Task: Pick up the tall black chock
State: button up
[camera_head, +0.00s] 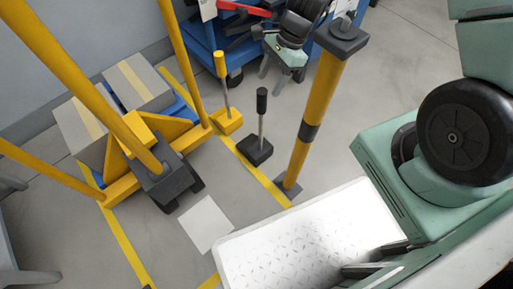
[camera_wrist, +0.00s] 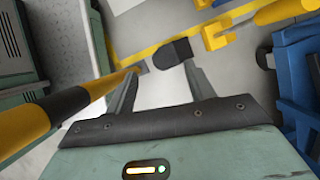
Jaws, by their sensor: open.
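The tall black chock (camera_head: 255,150) stands on the floor by the yellow line in the head view, its thin upright rod topped by a black grip (camera_head: 262,100). In the wrist view a dark block that looks like this chock (camera_wrist: 173,52) shows just beyond my fingertips; its rod and grip I cannot make out there. My gripper (camera_head: 274,74) is open and empty, behind the chock in the head view and apart from it. Its two spread fingers show in the wrist view (camera_wrist: 162,68). A yellow chock (camera_head: 228,122) with a yellow grip stands to the left.
A yellow bollard (camera_head: 312,115) with a black band stands right of the black chock, and near my gripper's left in the wrist view (camera_wrist: 40,120). A yellow frame (camera_head: 130,180) with grey boxes is at left. A blue cart (camera_head: 205,40) is behind. A white plate lies in front.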

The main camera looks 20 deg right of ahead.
aim_at(262, 94)
jog(key=b+x, duration=0.1)
jog(key=x, duration=0.1)
jog(key=b+x, duration=0.1)
jog(key=x, duration=0.1)
jog(key=b+x, duration=0.2)
jog(key=shift+w+a+f, duration=0.1)
jog(key=shift+w+f, duration=0.1)
jog(key=shift+w, duration=0.1)
jog(key=shift+r, duration=0.1)
grip_shut()
dwell(1.1)
